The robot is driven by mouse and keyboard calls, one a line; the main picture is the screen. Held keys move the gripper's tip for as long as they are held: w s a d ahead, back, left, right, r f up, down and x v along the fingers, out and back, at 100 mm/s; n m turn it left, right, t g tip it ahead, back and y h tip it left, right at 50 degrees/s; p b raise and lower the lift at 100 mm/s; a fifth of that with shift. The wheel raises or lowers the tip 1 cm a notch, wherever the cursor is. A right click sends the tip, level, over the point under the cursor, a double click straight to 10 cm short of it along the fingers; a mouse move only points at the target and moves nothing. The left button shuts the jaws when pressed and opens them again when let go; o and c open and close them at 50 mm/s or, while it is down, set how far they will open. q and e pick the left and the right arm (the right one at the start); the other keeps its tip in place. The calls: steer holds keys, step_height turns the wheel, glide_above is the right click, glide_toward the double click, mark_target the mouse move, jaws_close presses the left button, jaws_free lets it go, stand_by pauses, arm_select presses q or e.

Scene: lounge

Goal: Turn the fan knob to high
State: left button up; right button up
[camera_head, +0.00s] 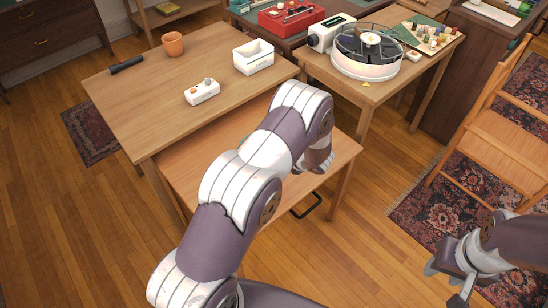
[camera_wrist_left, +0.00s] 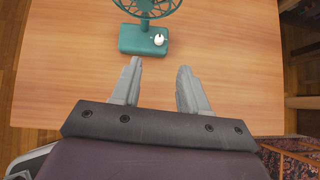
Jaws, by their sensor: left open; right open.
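A teal fan (camera_wrist_left: 145,30) stands on a wooden table in the left wrist view, with its round cage at the top edge of the picture. Its white knob (camera_wrist_left: 159,39) sits on the right part of the teal base. My left gripper (camera_wrist_left: 158,75) is open and empty, its two fingers pointing toward the base, with the knob ahead of the gap between them. My right gripper (camera_head: 458,285) is open and empty at the lower right, over the floor.
The near wooden table (camera_head: 335,160) carries the fan. A larger table (camera_head: 140,110) behind holds an orange pot (camera_head: 172,44), a white bin (camera_head: 253,56) and a white switch box (camera_head: 202,91). A wooden chair (camera_head: 505,140) stands at the right.

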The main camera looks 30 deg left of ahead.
arm_select(q)
steer(key=x, duration=1.1)
steer(key=shift+a+f, duration=0.2)
steer(key=shift+f, duration=0.1)
jaws_close()
